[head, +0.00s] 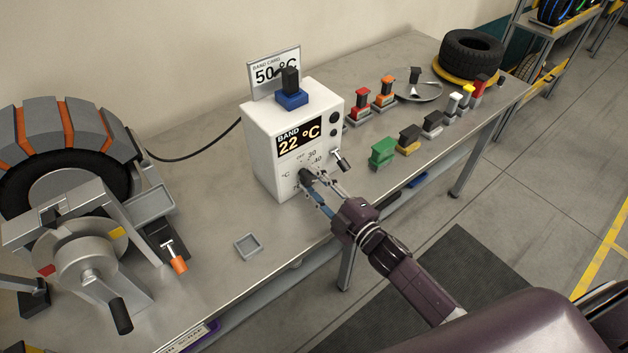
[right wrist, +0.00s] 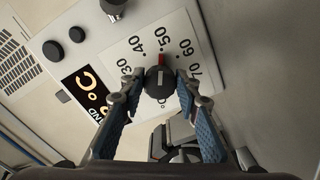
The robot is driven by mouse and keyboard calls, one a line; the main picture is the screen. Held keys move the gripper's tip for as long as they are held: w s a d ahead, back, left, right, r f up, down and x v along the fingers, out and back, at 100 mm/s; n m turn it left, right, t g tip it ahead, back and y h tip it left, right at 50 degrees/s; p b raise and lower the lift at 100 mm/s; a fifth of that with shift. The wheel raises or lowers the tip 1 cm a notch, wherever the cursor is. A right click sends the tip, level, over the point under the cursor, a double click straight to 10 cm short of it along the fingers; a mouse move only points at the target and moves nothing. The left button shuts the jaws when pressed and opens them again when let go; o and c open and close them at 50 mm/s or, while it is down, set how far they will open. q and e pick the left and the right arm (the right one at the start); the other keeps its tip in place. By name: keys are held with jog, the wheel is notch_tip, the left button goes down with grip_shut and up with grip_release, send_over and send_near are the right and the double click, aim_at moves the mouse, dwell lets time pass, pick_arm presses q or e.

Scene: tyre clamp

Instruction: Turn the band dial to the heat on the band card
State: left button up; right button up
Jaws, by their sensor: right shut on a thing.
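The white band controller box (head: 258,150) stands on the bench and its display (head: 300,136) reads "BAND 22 °C". The band card (head: 262,72) behind it reads 50 °C. The black band dial (right wrist: 159,82) is on the box front, inside a scale numbered from 30 to 70. Its red mark (right wrist: 162,58) points at about 50 in the right wrist view. My right gripper (head: 316,188) is shut on the dial, one finger on each side. In the head view the gripper partly hides the dial and scale. My left gripper is not in view.
A blue block with a black top (head: 291,92) sits on the box. A small toggle lever (head: 341,160) is on the box front, right of the dial. Several coloured blocks and a tyre (head: 471,52) are to the right. A tyre clamp (head: 85,250) stands left.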

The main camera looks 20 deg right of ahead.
jog(key=shift+f, duration=0.1)
dwell(0.3)
jog(key=o, duration=1.1)
jog(key=v, duration=1.2)
